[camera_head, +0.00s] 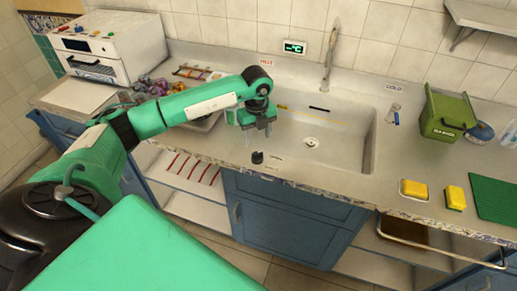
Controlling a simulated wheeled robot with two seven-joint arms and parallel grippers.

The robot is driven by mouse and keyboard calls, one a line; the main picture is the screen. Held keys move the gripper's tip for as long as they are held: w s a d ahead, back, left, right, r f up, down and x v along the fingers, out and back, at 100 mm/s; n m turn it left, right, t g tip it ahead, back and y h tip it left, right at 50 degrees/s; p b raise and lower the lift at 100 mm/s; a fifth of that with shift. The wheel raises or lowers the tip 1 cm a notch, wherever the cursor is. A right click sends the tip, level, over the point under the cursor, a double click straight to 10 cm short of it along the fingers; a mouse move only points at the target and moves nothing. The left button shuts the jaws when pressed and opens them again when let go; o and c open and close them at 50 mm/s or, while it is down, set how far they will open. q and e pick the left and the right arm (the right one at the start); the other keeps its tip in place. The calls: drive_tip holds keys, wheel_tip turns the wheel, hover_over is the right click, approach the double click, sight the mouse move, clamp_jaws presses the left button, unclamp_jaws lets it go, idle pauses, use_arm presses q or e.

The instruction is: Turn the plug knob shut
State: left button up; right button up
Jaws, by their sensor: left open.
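A small black knob (257,157), which looks like the plug knob, stands on the counter at the front edge of the sink. A short dark mark or label lies just right of it. My left gripper (257,137) points down above the knob, open and empty, with a small gap between its fingertips and the knob. The sink basin (345,150) is behind and to the right, with a round drain (311,141) in its floor. The knob's exact turn angle is too small to tell. My right gripper is not in view.
A faucet (331,55) rises behind the sink. Colourful items (160,86) and a white oven (110,45) are at the left. Blue cabinets (285,220) stand below.

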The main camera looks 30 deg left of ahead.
sight(257, 153)
use_arm(q)
wheel_tip(257, 153, down, 8)
drive_tip(key=shift+r+p, duration=0.25)
drive_tip(key=shift+p, duration=0.5)
drive_tip(key=shift+f, duration=0.5)
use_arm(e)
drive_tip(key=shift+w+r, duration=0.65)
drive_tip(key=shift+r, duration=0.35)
use_arm(q)
drive_tip(key=c, duration=1)
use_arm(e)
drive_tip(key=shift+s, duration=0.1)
